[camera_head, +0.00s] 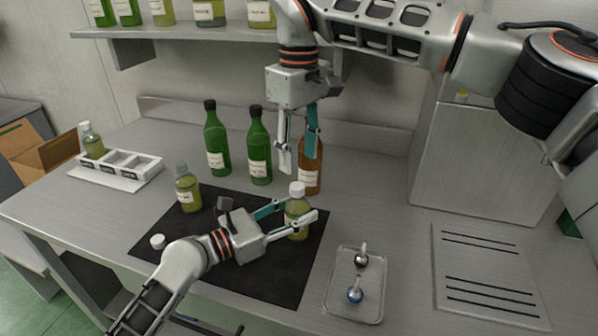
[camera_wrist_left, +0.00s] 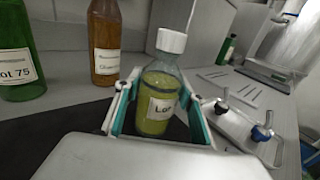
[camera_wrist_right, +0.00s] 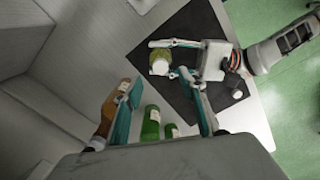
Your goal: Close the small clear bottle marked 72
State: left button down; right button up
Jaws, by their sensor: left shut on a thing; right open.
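My left gripper (camera_head: 298,214) is shut around a small clear bottle (camera_wrist_left: 158,108) of green-yellow liquid, upright over the dark mat (camera_head: 262,278). A white cap (camera_head: 297,188) sits straight on its neck; I cannot tell how tight it is. Its label starts with "Lot"; the number is unreadable. My right gripper (camera_head: 297,152) is open and empty, pointing down above the capped bottle, in front of the amber bottle. A second small clear bottle (camera_head: 187,192) stands at the mat's back left with no white cap. A loose white cap (camera_head: 157,241) lies on the mat's left part.
Two green bottles (camera_head: 216,145) and an amber bottle (camera_head: 309,172) stand behind the mat. A white rack (camera_head: 118,180) and another small bottle (camera_head: 93,141) are at the left. A metal tray (camera_head: 342,312) with two small ball-topped tools is at the right.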

jog(key=shift+r, duration=2.3)
pick_arm(q)
jog(key=c, duration=1.2)
grip_release()
jog(key=v, duration=1.2)
jog(key=shift+s+f, duration=0.1)
